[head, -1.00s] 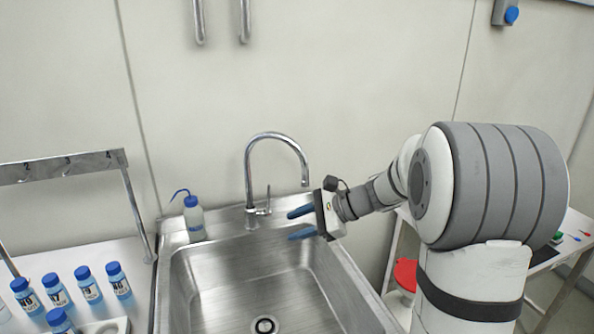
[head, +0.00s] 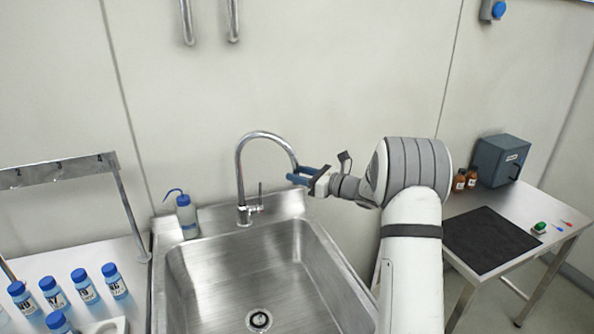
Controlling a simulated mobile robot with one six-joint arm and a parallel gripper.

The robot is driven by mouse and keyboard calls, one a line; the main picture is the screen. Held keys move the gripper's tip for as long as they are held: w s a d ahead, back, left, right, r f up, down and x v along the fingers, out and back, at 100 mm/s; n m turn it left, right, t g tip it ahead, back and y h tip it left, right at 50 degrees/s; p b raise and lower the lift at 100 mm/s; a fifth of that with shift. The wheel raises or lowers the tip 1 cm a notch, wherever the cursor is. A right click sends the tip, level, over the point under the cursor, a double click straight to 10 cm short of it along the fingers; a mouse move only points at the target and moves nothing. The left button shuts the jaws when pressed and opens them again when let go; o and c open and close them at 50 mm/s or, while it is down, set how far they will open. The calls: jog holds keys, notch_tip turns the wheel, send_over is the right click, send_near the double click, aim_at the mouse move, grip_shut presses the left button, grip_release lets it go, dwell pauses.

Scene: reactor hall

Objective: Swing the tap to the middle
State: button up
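The tap (head: 241,171) is a curved chrome gooseneck at the back of the steel sink (head: 255,268). Its spout arches to the right and its end comes down at my gripper. A small lever stands on the right of the tap's base. My gripper (head: 298,175) is right of the tap at the height of the spout end, with its blue fingers pointing left. The fingers overlap the spout tip in the picture. Whether they touch it or are closed around it cannot be made out.
A wash bottle (head: 187,217) stands left of the tap. Several blue-capped bottles (head: 86,287) and a numbered metal rack (head: 60,172) are at the left. At the right, a table holds a black mat (head: 491,240), brown bottles (head: 466,179) and a grey box (head: 500,160).

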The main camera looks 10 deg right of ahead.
jog(key=shift+w+a, duration=0.4)
jog(key=shift+a, duration=0.15)
grip_shut()
